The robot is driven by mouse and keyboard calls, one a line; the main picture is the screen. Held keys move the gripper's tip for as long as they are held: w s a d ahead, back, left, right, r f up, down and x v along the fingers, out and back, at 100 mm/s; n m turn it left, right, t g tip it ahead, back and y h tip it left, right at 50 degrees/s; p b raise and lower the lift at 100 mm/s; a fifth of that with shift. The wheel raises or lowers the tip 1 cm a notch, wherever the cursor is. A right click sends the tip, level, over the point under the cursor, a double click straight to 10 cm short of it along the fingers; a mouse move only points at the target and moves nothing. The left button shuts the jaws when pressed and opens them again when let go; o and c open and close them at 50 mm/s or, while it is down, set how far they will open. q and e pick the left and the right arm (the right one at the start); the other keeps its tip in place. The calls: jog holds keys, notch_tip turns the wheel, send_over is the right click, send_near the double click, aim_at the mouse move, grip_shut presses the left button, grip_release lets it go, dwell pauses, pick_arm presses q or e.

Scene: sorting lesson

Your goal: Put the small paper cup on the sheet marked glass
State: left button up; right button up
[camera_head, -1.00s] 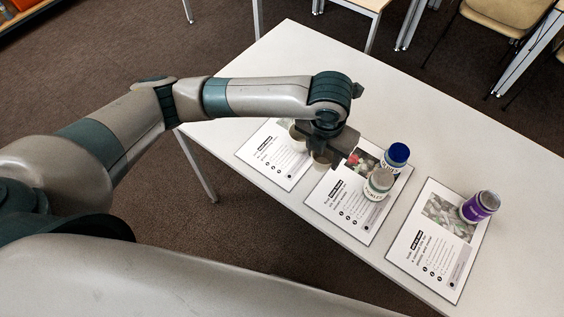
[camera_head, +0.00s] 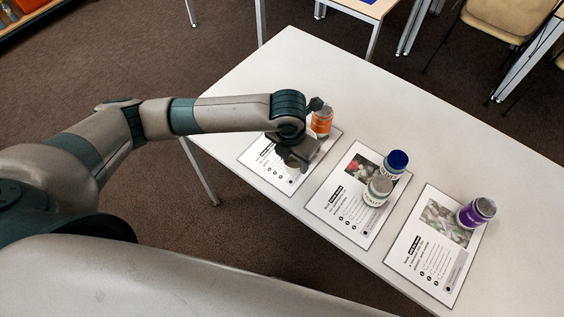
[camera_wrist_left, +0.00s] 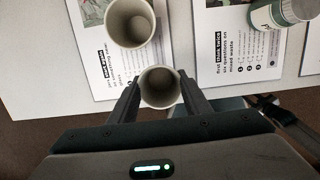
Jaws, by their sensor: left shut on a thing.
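My left gripper (camera_head: 300,154) is shut on a small pale paper cup (camera_head: 292,162), over the front part of the left sheet (camera_head: 262,158). In the left wrist view the held cup (camera_wrist_left: 160,92) is upright between the fingers, its mouth toward the camera. A second, similar cup (camera_wrist_left: 130,22) stands just beyond it on the same sheet; my gripper hides it in the head view. The held cup's height above the sheet is unclear. The middle sheet (camera_head: 322,200) and right sheet (camera_head: 412,255) lie farther right. I cannot make out the word glass on any sheet. My right gripper is out of view.
An orange jar (camera_head: 321,118) stands close behind my gripper. A blue-lidded jar (camera_head: 396,162) and a grey-lidded jar with a green label (camera_head: 378,189) stand on the middle sheet. A purple jar (camera_head: 476,212) stands on the right sheet. The white table (camera_head: 400,110) is clear at the back.

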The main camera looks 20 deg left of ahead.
pick_arm(q)
jog(key=a, duration=0.1)
jog(key=a+f, duration=0.2)
jog(key=shift+w+a+p, duration=0.25)
jog(key=shift+w+p, duration=0.05)
jog(key=shift+p, duration=0.05)
jog(key=shift+f, duration=0.1)
notch_tip(320, 180, down, 3)
jog(key=shift+f+p, duration=0.15)
jog(key=shift+p, duration=0.55)
jog(key=shift+f, duration=0.35)
jog(key=o, duration=1)
jog(key=shift+f, duration=0.1)
